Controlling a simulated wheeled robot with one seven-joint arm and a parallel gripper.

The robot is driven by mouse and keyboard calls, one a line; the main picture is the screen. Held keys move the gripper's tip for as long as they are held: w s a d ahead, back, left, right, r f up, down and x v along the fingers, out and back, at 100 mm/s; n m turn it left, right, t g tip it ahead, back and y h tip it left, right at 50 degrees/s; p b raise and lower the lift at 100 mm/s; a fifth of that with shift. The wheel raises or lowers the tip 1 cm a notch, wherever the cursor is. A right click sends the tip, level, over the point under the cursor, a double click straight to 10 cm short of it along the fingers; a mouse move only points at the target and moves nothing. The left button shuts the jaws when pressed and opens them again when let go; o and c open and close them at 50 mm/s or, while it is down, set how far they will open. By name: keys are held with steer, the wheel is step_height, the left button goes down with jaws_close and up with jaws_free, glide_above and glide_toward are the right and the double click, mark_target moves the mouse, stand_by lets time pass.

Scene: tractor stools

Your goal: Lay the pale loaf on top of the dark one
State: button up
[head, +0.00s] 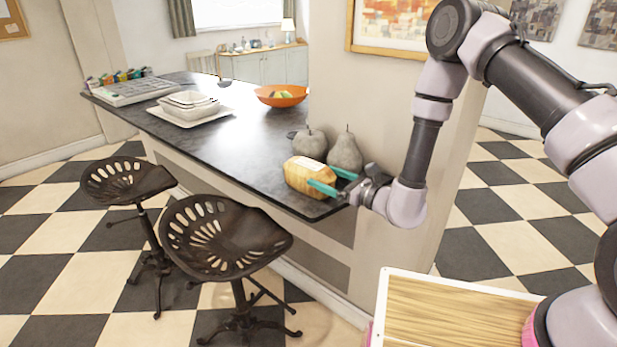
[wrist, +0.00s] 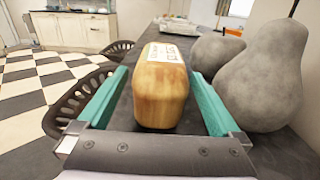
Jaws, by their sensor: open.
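A golden-tan loaf with a white printed label (head: 298,175) lies on the dark counter near its right end. It also shows in the wrist view (wrist: 161,95), between the teal fingers. My gripper (head: 321,174) is open, with one finger on each side of the loaf's near part. In the wrist view my gripper (wrist: 159,74) shows a gap at the left finger; the right finger is close to the loaf, and I cannot tell if it touches. I see only this one loaf; no separate dark loaf shows in either view.
Stacked white dishes (head: 188,104) and an orange bowl (head: 281,96) stand farther along. Stools (head: 222,238) line the front.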

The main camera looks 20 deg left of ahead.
mark_target(313, 172)
steer(key=x, duration=0.5)
steer(key=shift+w+f, duration=0.1)
jaws_close()
